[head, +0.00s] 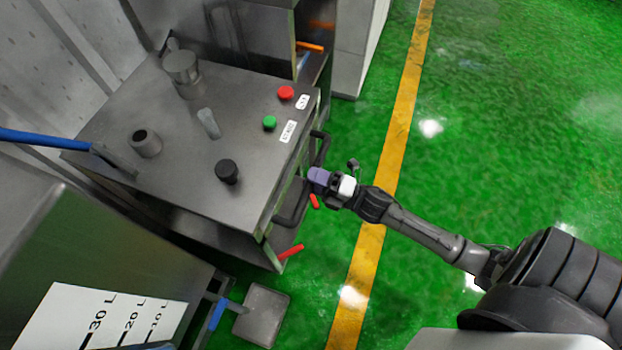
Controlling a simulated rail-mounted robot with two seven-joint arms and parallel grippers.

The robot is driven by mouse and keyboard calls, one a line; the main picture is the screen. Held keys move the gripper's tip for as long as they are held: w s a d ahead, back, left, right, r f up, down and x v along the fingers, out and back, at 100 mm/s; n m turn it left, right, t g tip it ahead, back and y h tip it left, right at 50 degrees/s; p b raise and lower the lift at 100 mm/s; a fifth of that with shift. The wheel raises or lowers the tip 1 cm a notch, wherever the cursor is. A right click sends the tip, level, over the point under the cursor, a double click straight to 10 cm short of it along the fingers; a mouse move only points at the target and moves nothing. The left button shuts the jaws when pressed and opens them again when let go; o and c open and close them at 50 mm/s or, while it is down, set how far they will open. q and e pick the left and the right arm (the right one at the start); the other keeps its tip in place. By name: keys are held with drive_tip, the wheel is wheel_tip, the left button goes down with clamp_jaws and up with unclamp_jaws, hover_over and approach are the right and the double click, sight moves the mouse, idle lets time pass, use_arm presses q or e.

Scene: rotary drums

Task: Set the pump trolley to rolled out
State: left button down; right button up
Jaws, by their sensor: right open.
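A stainless steel unit (190,195) with a flat top stands at centre left, and I take it to be the pump trolley. Its top carries a red button (286,92), a green button (270,122), a black knob (228,171) and metal fittings. A dark bar handle (291,207) sticks out from its right-hand front. My right gripper (318,178) is open beside this handle, with its pale purple fingers pointing at it. I cannot tell whether they touch or straddle the bar. My left gripper is out of view.
Orange-red levers (291,251) stick out low at the unit's front. A blue lever (45,138) reaches in from the left. A litre-marked tank (110,290) and a grey pedal plate (262,314) are at lower left. The green floor (500,110) beyond the yellow line (404,110) is clear.

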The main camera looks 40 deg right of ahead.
drive_tip(key=shift+w+a+r, duration=0.1)
drive_tip(key=shift+w+a, duration=0.1)
drive_tip(key=shift+w, duration=0.15)
drive_tip(key=shift+c, duration=0.2)
clamp_jaws()
